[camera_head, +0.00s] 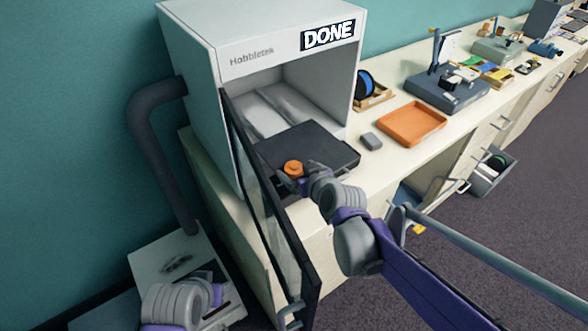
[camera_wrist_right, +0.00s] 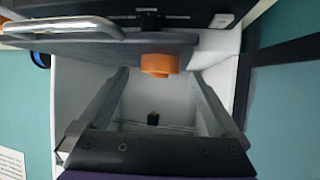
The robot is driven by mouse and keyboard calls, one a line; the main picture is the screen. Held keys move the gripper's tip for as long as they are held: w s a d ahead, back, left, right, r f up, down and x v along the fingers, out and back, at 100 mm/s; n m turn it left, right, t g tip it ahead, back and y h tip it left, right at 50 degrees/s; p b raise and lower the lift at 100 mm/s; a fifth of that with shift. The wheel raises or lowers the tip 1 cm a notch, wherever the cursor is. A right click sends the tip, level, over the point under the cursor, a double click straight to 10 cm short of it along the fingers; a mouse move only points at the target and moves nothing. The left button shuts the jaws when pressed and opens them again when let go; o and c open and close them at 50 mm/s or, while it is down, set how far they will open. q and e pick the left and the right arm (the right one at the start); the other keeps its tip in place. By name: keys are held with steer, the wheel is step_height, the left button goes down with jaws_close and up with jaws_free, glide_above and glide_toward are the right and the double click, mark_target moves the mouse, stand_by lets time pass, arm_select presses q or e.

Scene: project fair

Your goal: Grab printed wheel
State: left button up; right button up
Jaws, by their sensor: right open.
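An orange printed wheel (camera_head: 293,168) sits on the dark build plate (camera_head: 325,150) at the mouth of the grey-white printer (camera_head: 190,50), which has a DONE label. My right gripper (camera_head: 290,182) is beside the wheel, at its near side. In the right wrist view the gripper (camera_wrist_right: 160,74) is open, and the wheel (camera_wrist_right: 158,65) shows between and just past the fingertips. I cannot tell whether the fingers touch it. My left arm shows at the lower left; its fingers are not clear.
The printer's dark glass door (camera_head: 262,190) stands open, close to the left of my right gripper. An orange tray (camera_head: 412,123), a small grey block (camera_head: 371,141) and a blue spool (camera_head: 366,86) are on the counter to the right.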

steer(key=shift+x, duration=1)
steer(key=c, duration=1.4)
